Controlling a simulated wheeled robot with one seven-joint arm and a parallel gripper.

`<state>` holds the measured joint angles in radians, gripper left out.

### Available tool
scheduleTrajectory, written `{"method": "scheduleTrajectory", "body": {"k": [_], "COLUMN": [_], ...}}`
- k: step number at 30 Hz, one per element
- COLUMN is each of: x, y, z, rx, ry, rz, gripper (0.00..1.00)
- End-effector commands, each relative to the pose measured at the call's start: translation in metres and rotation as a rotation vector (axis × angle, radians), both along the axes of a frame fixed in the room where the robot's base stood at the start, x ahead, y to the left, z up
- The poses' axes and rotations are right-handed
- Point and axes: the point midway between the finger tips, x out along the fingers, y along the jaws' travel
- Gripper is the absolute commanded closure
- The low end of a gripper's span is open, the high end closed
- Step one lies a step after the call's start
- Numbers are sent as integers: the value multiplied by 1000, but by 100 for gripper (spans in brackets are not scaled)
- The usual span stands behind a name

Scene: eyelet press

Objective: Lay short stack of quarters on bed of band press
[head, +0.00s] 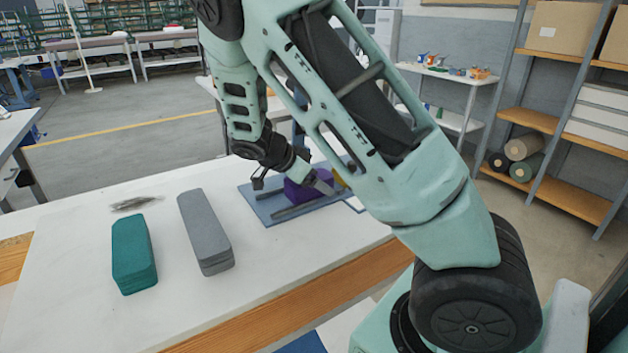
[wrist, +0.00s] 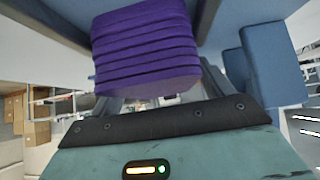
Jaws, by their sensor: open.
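A purple stack (head: 296,194) of several layers rests on the blue bed of the band press (head: 254,199), partly hidden behind my arm. In the wrist view the same purple stack (wrist: 148,45) fills the upper middle, its layered edge facing the camera. A short teal stack (head: 134,252) and a longer grey stack (head: 205,230) lie on the white table left of the press.
The white table top (head: 85,215) has a wooden front edge. A small flat dark pile (head: 135,203) lies behind the teal stack. A grey bar (head: 297,208) lies along the front of the press bed. Blue press parts (wrist: 270,65) stand close at the right in the wrist view.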

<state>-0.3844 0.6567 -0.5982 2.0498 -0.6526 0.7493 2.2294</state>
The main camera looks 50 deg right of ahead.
Motion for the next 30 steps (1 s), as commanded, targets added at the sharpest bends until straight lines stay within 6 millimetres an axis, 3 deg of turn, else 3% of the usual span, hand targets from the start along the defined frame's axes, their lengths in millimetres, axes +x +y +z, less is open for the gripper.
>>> {"method": "scheduleTrajectory", "body": {"k": [5,18,30], "x": [5,19,21], "y": [13,71,81], "z": [14,74,85], "rx": [0,0,0], "ry": [-4,-4,-1], "rz": [4,2,-1], "gripper": [20,20,20]}}
